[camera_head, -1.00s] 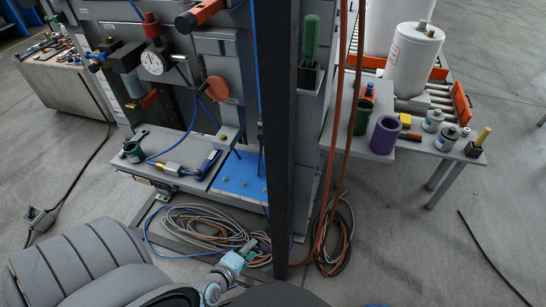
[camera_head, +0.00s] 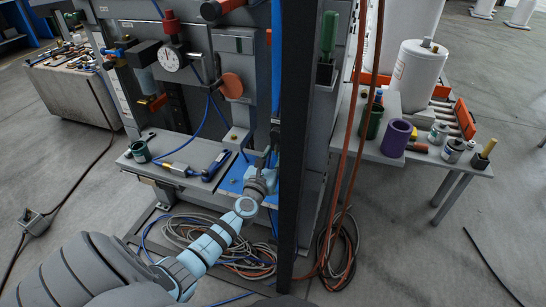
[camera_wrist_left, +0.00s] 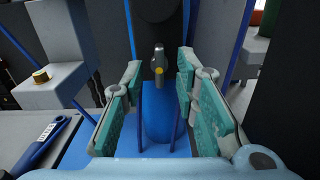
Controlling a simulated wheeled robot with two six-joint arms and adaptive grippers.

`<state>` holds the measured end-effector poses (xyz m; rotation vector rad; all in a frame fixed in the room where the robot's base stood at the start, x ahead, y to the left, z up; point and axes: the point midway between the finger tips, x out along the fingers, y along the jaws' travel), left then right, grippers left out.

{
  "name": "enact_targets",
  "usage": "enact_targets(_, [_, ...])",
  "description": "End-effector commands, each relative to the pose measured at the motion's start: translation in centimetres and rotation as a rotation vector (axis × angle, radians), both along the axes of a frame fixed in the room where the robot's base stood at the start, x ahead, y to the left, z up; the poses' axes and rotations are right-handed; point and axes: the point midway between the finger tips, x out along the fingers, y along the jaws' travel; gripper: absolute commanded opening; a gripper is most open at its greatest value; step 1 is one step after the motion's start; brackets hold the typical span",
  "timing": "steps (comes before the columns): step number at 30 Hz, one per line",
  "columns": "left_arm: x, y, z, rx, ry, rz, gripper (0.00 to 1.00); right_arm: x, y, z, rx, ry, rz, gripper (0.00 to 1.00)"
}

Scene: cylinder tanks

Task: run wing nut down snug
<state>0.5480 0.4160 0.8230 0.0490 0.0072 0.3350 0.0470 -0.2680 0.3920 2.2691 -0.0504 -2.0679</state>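My left gripper (camera_head: 268,163) reaches in over the blue plate (camera_head: 232,180) at the right end of the shelf, partly hidden by the dark upright post. In the left wrist view the same gripper (camera_wrist_left: 159,80) is open, its two teal pads wide apart. Between and beyond the pads is a small metal piece with a yellow spot (camera_wrist_left: 159,62), above a blue upright shape; I cannot tell whether it is the wing nut. A brass fitting (camera_wrist_left: 40,76) sits on a grey block left of the gripper. The gap between the pads looks empty. My right gripper is not in view.
The dark post (camera_head: 291,150) stands close right of the gripper. A blue-handled tool (camera_head: 215,166) lies on the shelf left of it. Coiled hoses (camera_head: 215,243) lie on the floor below. A side table (camera_head: 435,160) holds a purple ring (camera_head: 396,138) and small cans.

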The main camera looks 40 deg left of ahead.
Motion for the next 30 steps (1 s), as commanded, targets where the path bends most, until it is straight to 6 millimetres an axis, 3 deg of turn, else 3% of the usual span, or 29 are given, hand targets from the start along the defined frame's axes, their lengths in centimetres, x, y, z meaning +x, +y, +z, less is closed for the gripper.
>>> enact_targets(9, [0.27,0.19,0.01,0.001,0.001,0.001,0.26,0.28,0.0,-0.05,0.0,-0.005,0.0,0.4])
enact_targets(14, [0.27,0.18,0.01,0.002,0.002,0.0,0.0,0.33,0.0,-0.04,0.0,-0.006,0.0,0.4])
enact_targets(29, [0.23,0.23,0.03,0.132,0.046,0.001,0.0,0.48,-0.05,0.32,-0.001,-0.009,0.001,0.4])
enact_targets(30, [0.23,0.23,0.02,0.132,0.047,0.001,0.14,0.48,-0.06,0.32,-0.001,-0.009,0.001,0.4])
